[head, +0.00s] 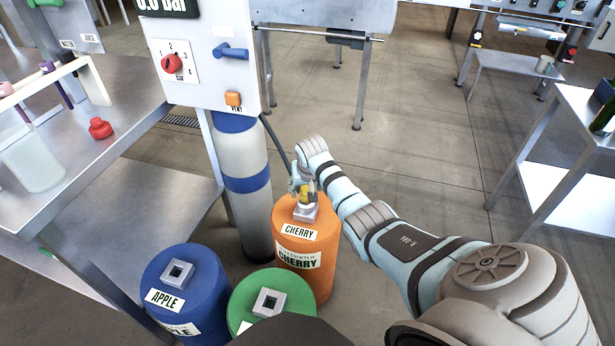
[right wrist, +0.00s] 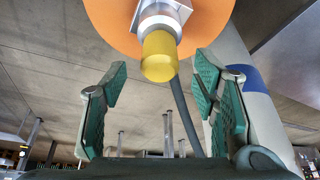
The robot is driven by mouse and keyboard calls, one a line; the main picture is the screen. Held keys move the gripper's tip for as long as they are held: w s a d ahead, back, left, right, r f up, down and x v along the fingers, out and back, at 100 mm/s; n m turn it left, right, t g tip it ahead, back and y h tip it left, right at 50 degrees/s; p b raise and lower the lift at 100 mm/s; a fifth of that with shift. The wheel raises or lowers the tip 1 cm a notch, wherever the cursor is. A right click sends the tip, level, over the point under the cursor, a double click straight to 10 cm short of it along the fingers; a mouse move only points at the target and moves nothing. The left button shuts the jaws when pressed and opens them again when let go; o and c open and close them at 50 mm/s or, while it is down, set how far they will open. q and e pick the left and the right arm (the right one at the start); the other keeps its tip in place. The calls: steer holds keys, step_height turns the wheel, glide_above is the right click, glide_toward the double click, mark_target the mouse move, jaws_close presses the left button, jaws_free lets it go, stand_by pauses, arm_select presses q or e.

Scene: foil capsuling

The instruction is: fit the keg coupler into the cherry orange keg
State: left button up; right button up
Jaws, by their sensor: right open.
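The orange cherry keg (head: 322,278) stands on the floor, with "CHERRY" labels on its front and top. The keg coupler (head: 307,193), with a yellow cap, stands at the grey square fitting on its top. In the right wrist view the coupler (right wrist: 160,55) looks upright in that fitting (right wrist: 163,14); how deep it sits is hidden. My right gripper (head: 303,184) is at the keg top. In the wrist view its green-padded fingers (right wrist: 160,68) are open on either side of the yellow cap, with gaps on both sides. My left gripper is not in view.
A blue apple keg (head: 205,268) and a green keg (head: 300,290) stand close by. A grey cylinder with blue bands (head: 240,160) stands behind the orange keg, under a control panel (head: 205,60). A dark hose runs down beside it. A metal bench (head: 130,135) is at left.

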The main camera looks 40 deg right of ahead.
steer(key=v, duration=0.9)
steer(key=shift+r, duration=0.25)
steer(key=shift+s, duration=0.15)
steer(key=s+a+f+n+g+p, duration=0.1)
steer(key=s+a+f+n+p, duration=0.15)
steer(key=s+f, duration=0.75)
steer(key=s+a+f+n+g+p, duration=0.1)
steer(key=s+a+f+p, duration=0.15)
steer(key=s+f, duration=0.75)
steer(key=s+a+f+n+p, duration=0.1)
steer(key=s+f, duration=0.3)
steer(key=s, duration=0.4)
steer(key=s+a+f+n+y+p, duration=0.1)
steer(key=s+a+f, duration=0.3)
steer(key=s, duration=0.5)
steer(key=s+a+f+n+p, duration=0.1)
steer(key=s+a+f, duration=0.2)
steer(key=s, duration=0.6)
step_height(320, 180, down, 2)
steer(key=shift+f+g+p, duration=0.15)
steer(key=shift+g+p, duration=0.15)
steer(key=shift+p, duration=0.05)
steer(key=shift+c, duration=0.4)
